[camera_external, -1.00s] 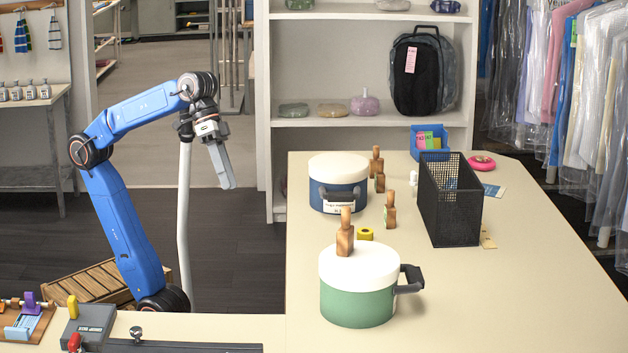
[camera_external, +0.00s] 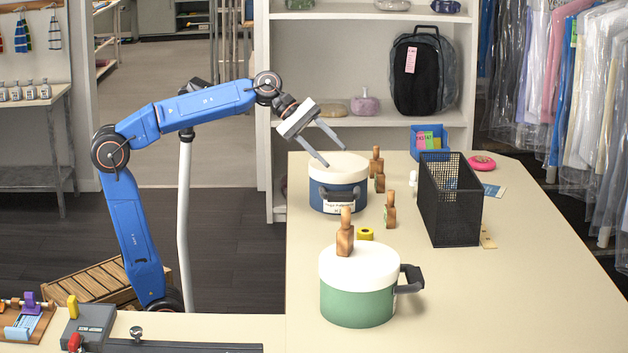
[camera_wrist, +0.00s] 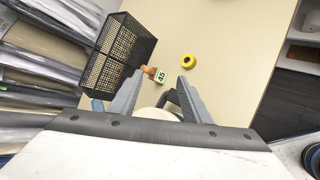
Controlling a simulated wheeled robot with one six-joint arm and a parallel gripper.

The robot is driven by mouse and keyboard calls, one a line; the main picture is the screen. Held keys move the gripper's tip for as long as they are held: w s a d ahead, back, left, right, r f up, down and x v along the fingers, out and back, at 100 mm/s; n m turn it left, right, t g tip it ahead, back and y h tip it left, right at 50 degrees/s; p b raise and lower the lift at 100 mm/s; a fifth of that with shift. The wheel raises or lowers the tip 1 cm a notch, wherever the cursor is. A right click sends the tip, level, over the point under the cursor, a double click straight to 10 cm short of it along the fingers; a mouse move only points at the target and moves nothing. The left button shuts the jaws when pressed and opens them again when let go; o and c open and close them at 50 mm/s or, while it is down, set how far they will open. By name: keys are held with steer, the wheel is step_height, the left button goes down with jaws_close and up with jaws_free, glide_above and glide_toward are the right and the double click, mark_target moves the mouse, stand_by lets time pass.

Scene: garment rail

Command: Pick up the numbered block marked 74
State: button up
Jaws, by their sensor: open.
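Several brown wooden blocks with knob handles are on the table. In the wrist view, a wooden block (camera_wrist: 151,70) shows a pale label with a number that looks like 85, upside down or tilted. My gripper (camera_external: 334,156) is open and empty, its fingers over the blue pot's white lid.
The blue pot (camera_external: 340,201) with its dark handle is just under my fingers. The green pot (camera_external: 357,303) is in front. The black mesh basket (camera_external: 450,213) stands at right. A yellow tape roll (camera_external: 365,234) lies between the pots. The front right of the table is clear.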

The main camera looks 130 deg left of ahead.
steer(key=s+a+n+y, duration=0.1)
steer(key=s+a+n, duration=0.1)
steer(key=a, duration=0.3)
steer(key=s+a+n+y, duration=0.1)
steer(key=s+a+n, duration=0.1)
steer(key=a+n, duration=0.1)
steer(key=s+a+n+y, duration=0.1)
steer(key=s+a+n, duration=0.1)
steer(key=a, duration=0.4)
steer(key=shift+s+a+f+n, duration=0.1)
steer(key=shift+s+a+n, duration=0.2)
steer(key=shift+s+n, duration=0.15)
steer(key=s+a+n+y, duration=0.4)
steer(key=s+a+n, duration=0.5)
steer(key=s+a, duration=0.4)
glide_toward(371, 161)
steer(key=shift+g, duration=0.4)
steer(key=x, duration=1)
steer(key=shift+w+a, duration=0.3)
steer(key=shift+w, duration=0.05)
steer(key=shift+x, duration=2.6)
steer(key=shift+s+f, duration=0.1)
steer(key=shift+s, duration=0.1)
jaws_close()
